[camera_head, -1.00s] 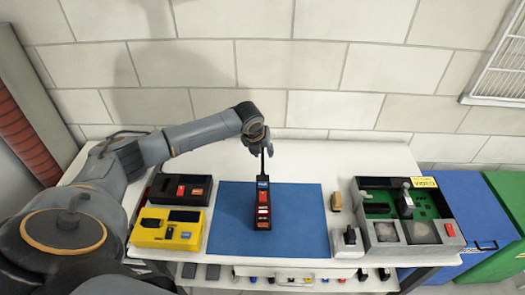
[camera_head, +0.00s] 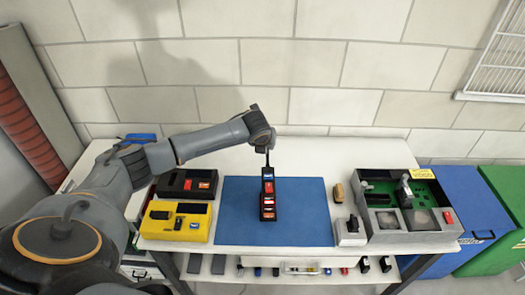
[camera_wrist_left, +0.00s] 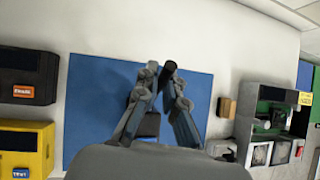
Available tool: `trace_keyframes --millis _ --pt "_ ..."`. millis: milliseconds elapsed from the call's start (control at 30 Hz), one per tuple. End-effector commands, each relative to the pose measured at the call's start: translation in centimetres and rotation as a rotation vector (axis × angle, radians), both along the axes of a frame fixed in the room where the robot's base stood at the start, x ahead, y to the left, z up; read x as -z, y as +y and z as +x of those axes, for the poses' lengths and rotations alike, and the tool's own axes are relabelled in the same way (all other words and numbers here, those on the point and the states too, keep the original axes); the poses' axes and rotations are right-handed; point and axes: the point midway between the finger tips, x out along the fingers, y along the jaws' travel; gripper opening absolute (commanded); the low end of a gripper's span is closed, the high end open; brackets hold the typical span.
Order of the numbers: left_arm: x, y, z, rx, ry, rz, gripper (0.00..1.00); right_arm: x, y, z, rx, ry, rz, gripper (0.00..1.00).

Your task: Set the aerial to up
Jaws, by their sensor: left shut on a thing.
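A black handheld radio (camera_head: 268,205) with a red face and small labels is on the blue mat (camera_head: 310,215). Its thin black aerial rises from its far end toward my left gripper (camera_head: 268,148). My left gripper is shut on the aerial, whose dark tip (camera_wrist_left: 168,68) shows between the fingertips in the left wrist view (camera_wrist_left: 160,78). Part of the radio (camera_wrist_left: 149,125) shows between the fingers there; the rest is hidden. I cannot tell whether the radio's far end is lifted off the mat. My right gripper is not in view.
Left of the mat are a black device (camera_head: 185,184) and a yellow device (camera_head: 175,222). Right of it are a small brown block (camera_head: 338,193), a small grey device (camera_head: 350,232) and a grey case (camera_head: 415,238) with green inside. A wall stands behind the table.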

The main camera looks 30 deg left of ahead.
Motion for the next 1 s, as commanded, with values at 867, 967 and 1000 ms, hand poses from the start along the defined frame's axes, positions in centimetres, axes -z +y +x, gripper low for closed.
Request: trace_keyframes --millis 867,967,1000 --pt "-0.6 -2.1 -2.8 0.000 -0.400 0.274 0.00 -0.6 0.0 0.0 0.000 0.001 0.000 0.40" --pt "-0.6 -2.1 -2.9 0.000 -0.407 0.278 0.00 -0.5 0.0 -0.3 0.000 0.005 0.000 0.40" --pt "-0.7 -2.1 -2.9 0.000 -0.409 0.279 0.00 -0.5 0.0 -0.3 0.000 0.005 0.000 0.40"
